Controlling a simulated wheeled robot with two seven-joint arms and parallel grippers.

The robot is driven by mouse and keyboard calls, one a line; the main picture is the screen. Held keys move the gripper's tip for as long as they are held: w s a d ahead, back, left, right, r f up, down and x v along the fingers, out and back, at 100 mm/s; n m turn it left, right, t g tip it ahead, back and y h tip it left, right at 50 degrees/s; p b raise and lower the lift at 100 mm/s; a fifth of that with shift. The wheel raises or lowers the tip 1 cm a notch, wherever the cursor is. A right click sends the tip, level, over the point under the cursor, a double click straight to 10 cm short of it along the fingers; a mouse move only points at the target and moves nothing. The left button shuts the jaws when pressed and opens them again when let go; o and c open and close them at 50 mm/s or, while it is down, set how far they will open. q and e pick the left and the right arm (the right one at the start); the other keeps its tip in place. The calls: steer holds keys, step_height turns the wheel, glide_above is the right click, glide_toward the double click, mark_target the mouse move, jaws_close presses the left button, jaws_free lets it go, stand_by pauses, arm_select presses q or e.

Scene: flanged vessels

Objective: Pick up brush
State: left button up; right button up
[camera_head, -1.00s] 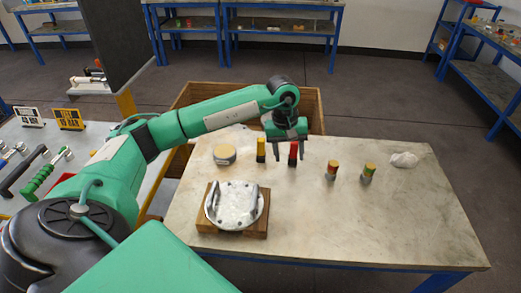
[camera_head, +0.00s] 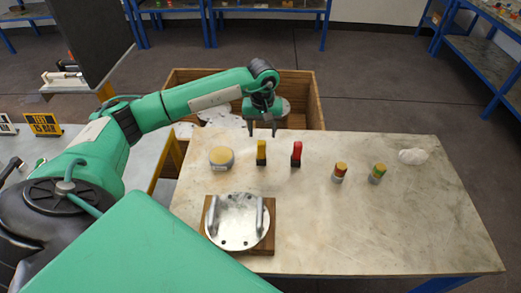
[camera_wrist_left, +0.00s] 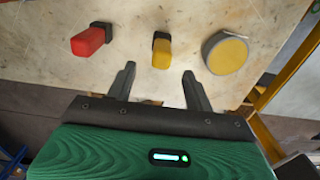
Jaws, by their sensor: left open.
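Two small upright pieces with dark bases stand near the table's back edge and may be brushes: one with a yellow handle (camera_head: 261,150) and one with a red handle (camera_head: 296,151). I cannot tell for certain which is the brush. My left gripper (camera_head: 262,130) is open and empty, pointing down at the back edge, just behind the yellow-handled piece. In the left wrist view the yellow-handled piece (camera_wrist_left: 162,52) lies ahead of the gap between the fingertips (camera_wrist_left: 159,73), apart from them. The red-handled piece (camera_wrist_left: 89,41) is to its left. My right gripper is not in view.
A round yellow-topped tin (camera_head: 221,158) stands left of the pieces. A metal flanged lid (camera_head: 238,222) on a wooden block is at front left. Two small banded cylinders (camera_head: 339,172) (camera_head: 377,173) and a white cloth (camera_head: 413,156) lie right. A wooden crate (camera_head: 318,100) is behind.

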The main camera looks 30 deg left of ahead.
mark_target(261, 148)
arm_select(q)
step_height(261, 148, down, 4)
steer(key=shift+a+r+p, duration=0.1)
steer(key=shift+a+p, duration=0.05)
steer(key=shift+p, duration=0.15)
steer(key=shift+f+p, duration=0.35)
steer(key=shift+f, duration=0.1)
step_height(261, 148, down, 4)
steer(key=shift+a+f+p, duration=0.1)
steer(key=shift+p, duration=0.8)
steer(key=shift+f, duration=0.2)
steer(key=c, duration=1.1)
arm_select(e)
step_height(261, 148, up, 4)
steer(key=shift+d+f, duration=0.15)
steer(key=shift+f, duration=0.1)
